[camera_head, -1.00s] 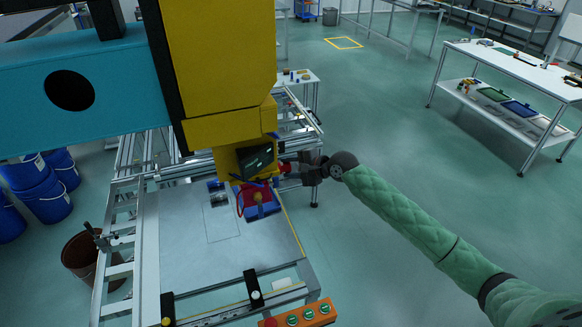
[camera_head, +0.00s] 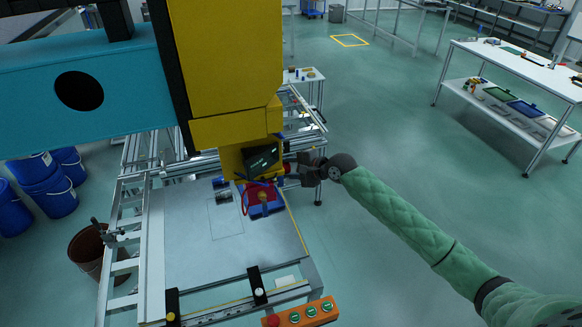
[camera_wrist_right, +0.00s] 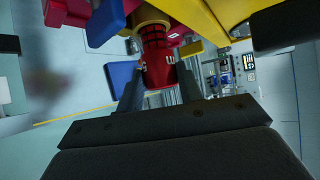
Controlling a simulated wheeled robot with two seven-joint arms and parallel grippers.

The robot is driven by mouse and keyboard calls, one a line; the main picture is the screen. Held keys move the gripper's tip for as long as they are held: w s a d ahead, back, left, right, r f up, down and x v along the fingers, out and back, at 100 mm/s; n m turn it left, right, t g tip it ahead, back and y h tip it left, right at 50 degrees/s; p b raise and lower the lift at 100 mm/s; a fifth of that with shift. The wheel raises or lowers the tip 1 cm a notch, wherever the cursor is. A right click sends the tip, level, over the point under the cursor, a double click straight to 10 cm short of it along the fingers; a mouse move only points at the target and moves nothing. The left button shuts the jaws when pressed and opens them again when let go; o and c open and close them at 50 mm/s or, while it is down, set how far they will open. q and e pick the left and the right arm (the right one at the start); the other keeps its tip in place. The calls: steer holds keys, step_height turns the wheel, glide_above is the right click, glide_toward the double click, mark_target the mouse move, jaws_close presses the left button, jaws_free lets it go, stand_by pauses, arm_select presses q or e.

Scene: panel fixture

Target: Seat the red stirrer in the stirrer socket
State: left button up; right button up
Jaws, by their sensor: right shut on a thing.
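My right gripper (camera_wrist_right: 160,95) is shut on a red cylindrical thing, the red stirrer (camera_wrist_right: 159,72), which fills the space between its two fingers in the right wrist view. The stirrer's far end meets a yellow part there; I cannot tell whether it is inside a socket. In the head view my right gripper (camera_head: 299,170) is beside the lower part of the yellow machine head (camera_head: 235,130), with a bit of red (camera_head: 287,168) at its tip. The stirrer socket cannot be made out for certain. My left gripper is not in view.
A red and blue fixture (camera_head: 262,200) with a red cable stands on the grey panel (camera_head: 190,250) just below the yellow head. An orange button box (camera_head: 300,314) is at the panel's front. Blue drums (camera_head: 45,190) stand at left.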

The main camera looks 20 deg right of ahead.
steer(key=shift+a+p, duration=0.95)
steer(key=shift+a, duration=0.45)
jaws_close()
steer(key=shift+s+a, duration=0.1)
steer(key=shift+a, duration=0.05)
steer(key=shift+a, duration=0.15)
stand_by(0.3)
steer(key=o, duration=1.1)
jaws_free()
steer(key=shift+o, duration=0.2)
